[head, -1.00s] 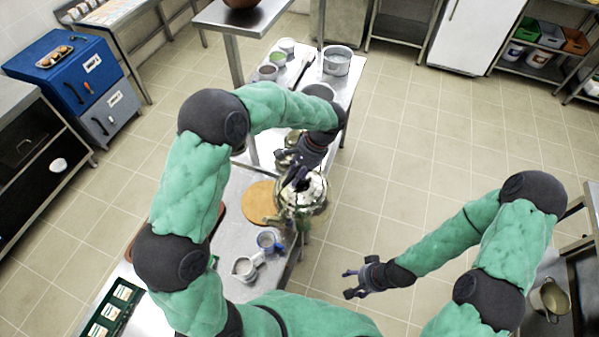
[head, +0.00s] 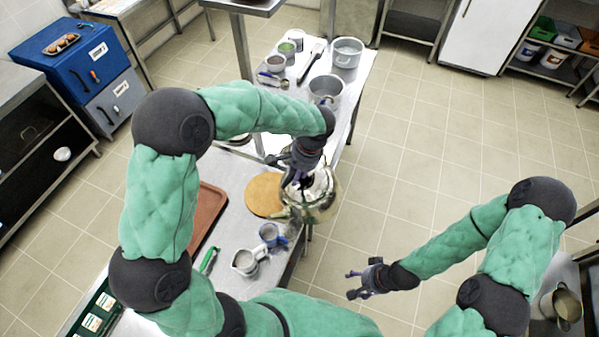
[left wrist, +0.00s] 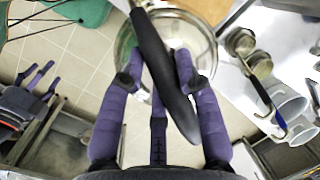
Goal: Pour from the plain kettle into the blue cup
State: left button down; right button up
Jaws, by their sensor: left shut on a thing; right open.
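The shiny metal kettle (head: 322,205) is at the right edge of the near table, partly over the floor in the head view. Its round body (left wrist: 200,42) and black handle (left wrist: 160,65) also show in the left wrist view. My left gripper (head: 298,177) is shut on the handle, with the handle between its purple fingers. The blue cup (head: 269,234) stands on the table, left of and below the kettle in the head view. My right gripper (head: 364,281) is open and empty over the floor, to the right of the table.
A metal pitcher (head: 247,262) stands close beside the blue cup. A round wooden board (head: 264,194) lies just left of the kettle, with a brown tray (head: 206,212) farther left. Pots (head: 346,54) stand on the far table. Floor right of the table is clear.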

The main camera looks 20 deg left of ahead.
aim_at(282, 188)
pick_arm(q)
jog(key=shift+s+a+f+b, duration=0.2)
jog(key=shift+f+b, duration=0.15)
jog(key=shift+b, duration=0.35)
jog(key=shift+s+a+f+t+h+b, duration=0.2)
jog(key=shift+s+a+t+h+b, duration=0.35)
jog(key=shift+b, duration=0.7)
jog(key=shift+s+a+f+t+h+b, duration=0.15)
jog(key=shift+s+a+t+b, duration=0.2)
jog(key=shift+s+t+b, duration=0.7)
jog(key=shift+w+r+g, duration=0.1)
jog(key=shift+w+g, duration=0.1)
jog(key=shift+g, duration=0.2)
jog(key=shift+s+f, duration=0.1)
jog(key=shift+f, duration=0.25)
jog(key=shift+s+a+r+t+h, duration=0.15)
jog(key=shift+s+a+r+t, duration=0.1)
jog(key=shift+s+t, duration=0.15)
jog(key=shift+s+a+r+t+h, duration=0.1)
jog(key=shift+s+a+t+h, duration=0.1)
jog(key=shift+s+t, duration=0.15)
dwell(3.5)
